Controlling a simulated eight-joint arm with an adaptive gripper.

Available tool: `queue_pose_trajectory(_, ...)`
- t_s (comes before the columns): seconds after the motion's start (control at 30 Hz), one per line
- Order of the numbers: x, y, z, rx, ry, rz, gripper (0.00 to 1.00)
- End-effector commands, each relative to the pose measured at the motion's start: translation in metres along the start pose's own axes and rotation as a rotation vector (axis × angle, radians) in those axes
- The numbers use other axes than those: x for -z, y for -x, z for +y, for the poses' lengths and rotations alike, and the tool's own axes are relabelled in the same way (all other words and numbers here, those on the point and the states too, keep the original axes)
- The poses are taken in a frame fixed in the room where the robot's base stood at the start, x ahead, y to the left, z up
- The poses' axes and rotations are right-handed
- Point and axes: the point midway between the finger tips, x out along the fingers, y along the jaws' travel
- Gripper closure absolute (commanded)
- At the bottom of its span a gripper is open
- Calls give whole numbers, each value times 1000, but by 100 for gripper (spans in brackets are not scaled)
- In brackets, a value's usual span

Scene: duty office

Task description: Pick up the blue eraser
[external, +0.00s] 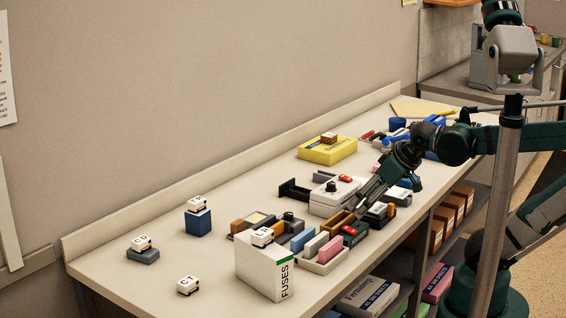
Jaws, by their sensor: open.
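A light-blue block (302,240), which looks like the blue eraser, stands in a row with a pink block (316,245) and a paler block, by a cream tray (322,268) near the front edge of the counter. My gripper (358,208) is open and points down and left among small items, to the right of and behind the light-blue block, apart from it. Its fingertips are small and partly lost among the items. I cannot tell whether they touch anything. I see nothing held.
A dark-blue block (198,222) bears a lettered cube. A yellow box (327,150) and a white device (335,194) stand farther back. The left end of the counter (110,275) is mostly clear.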

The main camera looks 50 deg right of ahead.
Motion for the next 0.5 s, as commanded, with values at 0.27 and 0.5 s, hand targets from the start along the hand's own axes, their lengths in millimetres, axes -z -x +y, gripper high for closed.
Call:
queue_pose_trajectory(0.27, 0, 0, 0, 0, -2, -1, 44)
queue_pose_trajectory(0.5, 9, 2, 9, -13, -44, -17, 44)
